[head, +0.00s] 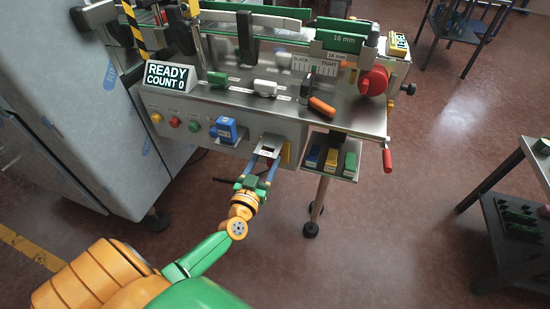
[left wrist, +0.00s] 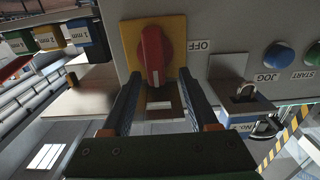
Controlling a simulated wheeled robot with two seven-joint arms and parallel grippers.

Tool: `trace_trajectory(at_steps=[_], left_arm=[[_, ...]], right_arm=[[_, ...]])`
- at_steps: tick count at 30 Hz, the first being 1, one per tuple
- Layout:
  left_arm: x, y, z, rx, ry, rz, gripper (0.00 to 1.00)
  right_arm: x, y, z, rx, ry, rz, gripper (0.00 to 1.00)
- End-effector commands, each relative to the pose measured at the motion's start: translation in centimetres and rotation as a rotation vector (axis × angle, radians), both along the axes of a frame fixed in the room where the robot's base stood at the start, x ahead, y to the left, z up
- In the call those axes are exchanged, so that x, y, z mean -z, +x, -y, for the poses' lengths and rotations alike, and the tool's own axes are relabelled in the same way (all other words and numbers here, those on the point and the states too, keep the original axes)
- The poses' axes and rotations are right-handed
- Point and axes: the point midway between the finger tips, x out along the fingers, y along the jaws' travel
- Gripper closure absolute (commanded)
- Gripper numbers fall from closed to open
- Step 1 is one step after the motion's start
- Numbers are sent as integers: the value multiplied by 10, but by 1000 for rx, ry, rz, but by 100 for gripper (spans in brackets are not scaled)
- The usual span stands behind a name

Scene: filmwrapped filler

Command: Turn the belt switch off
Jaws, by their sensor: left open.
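The belt switch (left wrist: 152,50) is a red rotary handle on a yellow plate (left wrist: 127,40), seen at the top middle of the left wrist view. The handle lies upright in that view, and an OFF label (left wrist: 200,46) is beside the plate on the right. In the head view only part of the yellow plate (head: 285,154) shows at the machine's front panel. My left gripper (head: 264,168) is open in front of the panel. In the left wrist view its fingers (left wrist: 154,82) are on either side of the handle's lower end; contact cannot be told.
JOG (left wrist: 279,57) and START buttons lie beyond. A tray of labelled blocks (head: 330,158) hangs on the other side. The display (head: 170,76) reads READY, COUNT 0. Floor below is clear.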

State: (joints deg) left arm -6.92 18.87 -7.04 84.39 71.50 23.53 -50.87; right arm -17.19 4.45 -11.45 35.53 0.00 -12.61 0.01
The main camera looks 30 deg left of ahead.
Motion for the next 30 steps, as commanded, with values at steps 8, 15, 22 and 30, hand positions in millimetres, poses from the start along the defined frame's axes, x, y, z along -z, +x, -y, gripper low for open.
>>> trace_trajectory(at_steps=[8, 15, 22, 30], left_arm=[[1, 21, -5, 2, 0, -1, 40], [1, 21, -4, 2, 0, -2, 70], [1, 20, -4, 2, 0, -2, 100], [1, 20, -5, 2, -42, 7, 100]], right_arm=[[5, 0, -3, 0, 5, 0, 100], [5, 0, 0, -1, 1, -1, 100], [5, 0, 2, -2, -3, 0, 100], [5, 0, 3, -1, -4, 0, 100]])
